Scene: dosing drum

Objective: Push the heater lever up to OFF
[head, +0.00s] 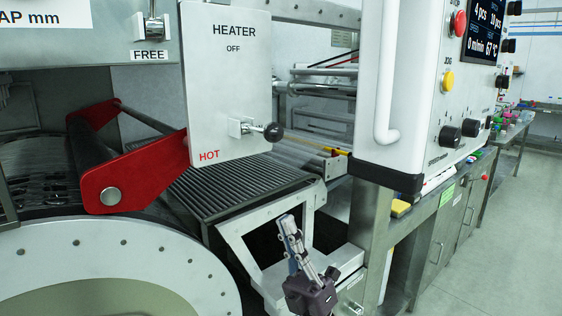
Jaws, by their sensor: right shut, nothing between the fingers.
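The heater panel (226,95) is a pale upright plate marked HEATER and OFF at the top and HOT in red at the lower left. Its lever is a short metal stem with a black ball knob (273,132). The lever sits low on the panel, nearer HOT than OFF, and sticks out to the right. My right gripper (287,222) is shut and empty, pointing up, below the panel and apart from the lever. My left gripper is not in view.
A white control box (430,95) with a handle (385,70) stands right of the panel. A red bracket with a roller (125,180) is at the left. A ribbed bed (225,187) and a pale metal frame (240,245) lie behind my right gripper. Open floor (490,250) is at the right.

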